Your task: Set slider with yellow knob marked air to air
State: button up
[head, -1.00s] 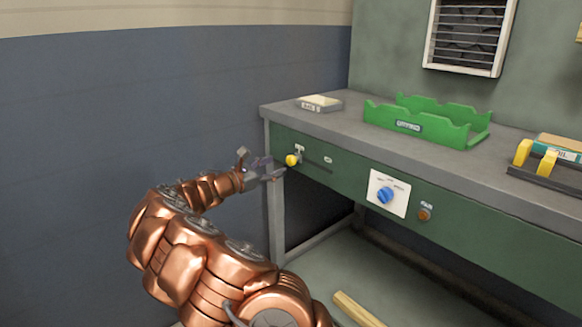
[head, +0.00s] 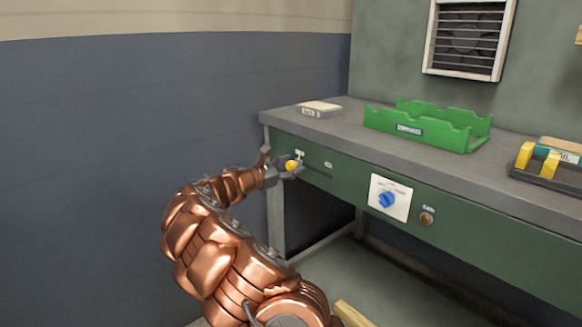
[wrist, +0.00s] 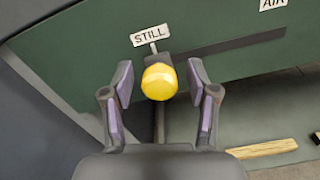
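The slider's yellow knob (head: 291,165) sits at the left end of the green bench front; in the wrist view the knob (wrist: 159,82) lies between my fingers. A white label reading STILL (wrist: 150,36) is just above it. A label reading AIR (wrist: 272,4) is cut off at the top right of the wrist view, and its small plate shows in the head view (head: 328,165). A dark slot (wrist: 232,46) runs from the knob toward the AIR side. My gripper (wrist: 160,88) is open around the knob, with a gap on each side.
A blue rotary knob (head: 387,200) on a white plate and a round orange button (head: 427,218) are farther right on the bench front. A green tray (head: 450,138) and a small pale block (head: 319,107) stand on the bench top. A wood strip (wrist: 262,149) lies below.

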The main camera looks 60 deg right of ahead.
grip_shut()
dwell(0.4)
